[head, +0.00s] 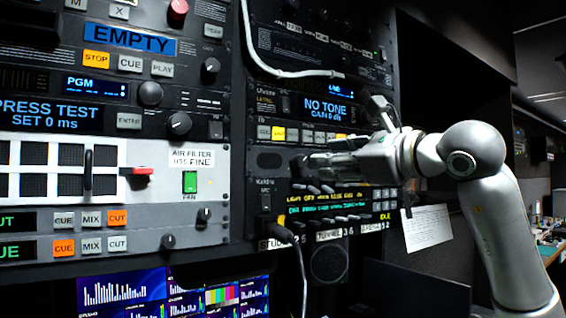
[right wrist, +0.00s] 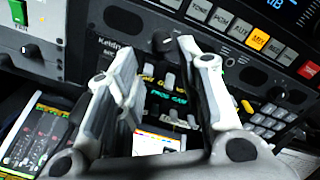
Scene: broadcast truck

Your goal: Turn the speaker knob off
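My right gripper (head: 312,163) reaches in from the right, in front of the rack panel below the "NO TONE" display. In the right wrist view my right gripper (right wrist: 157,48) is open, its two fingers spread and pointing at the panel. A dark round knob (right wrist: 162,40) shows between the fingertips there; contact cannot be told. No readable label marks it as the speaker knob. In the head view the fingers largely hide this spot. A round speaker grille (head: 327,263) sits lower on the rack. My left gripper is not in view.
Small lever switches (head: 318,188) and a green-and-yellow text display (head: 322,205) lie just below the gripper. A row of lit buttons (head: 279,134) is above.

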